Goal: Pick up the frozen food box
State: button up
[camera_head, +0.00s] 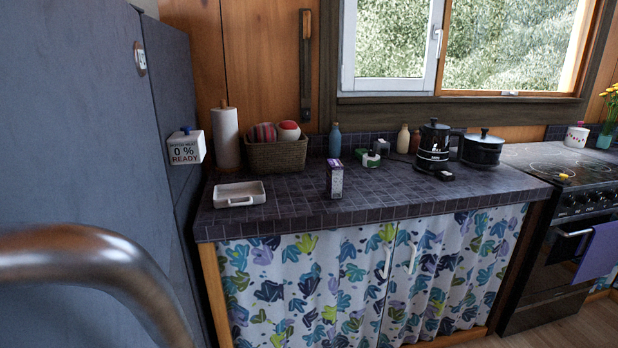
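A small upright box (334,179), dark with a white and purple face, stands near the front edge of the tiled counter (290,200). It may be the frozen food box, but its print is too small to read. A low green and white item (368,158) lies further back on the counter, and I cannot tell what it is. My gripper is not in view.
A white dish (239,195), a paper roll (226,138) and a basket (277,154) stand left. A kettle (434,146) and a dark pot (482,150) stand right. A curved metal bar (90,255) crosses the lower left. Counter front around the box is clear.

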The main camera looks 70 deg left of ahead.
aim_at(333, 162)
jog(key=i+j+u, duration=0.15)
jog(key=i+u, duration=0.15)
jog(key=u, duration=0.15)
jog(key=i+u, duration=0.3)
jog(key=u, duration=0.2)
jog(key=i+u, duration=0.45)
jog(key=l+u, duration=0.1)
jog(key=u, duration=1.25)
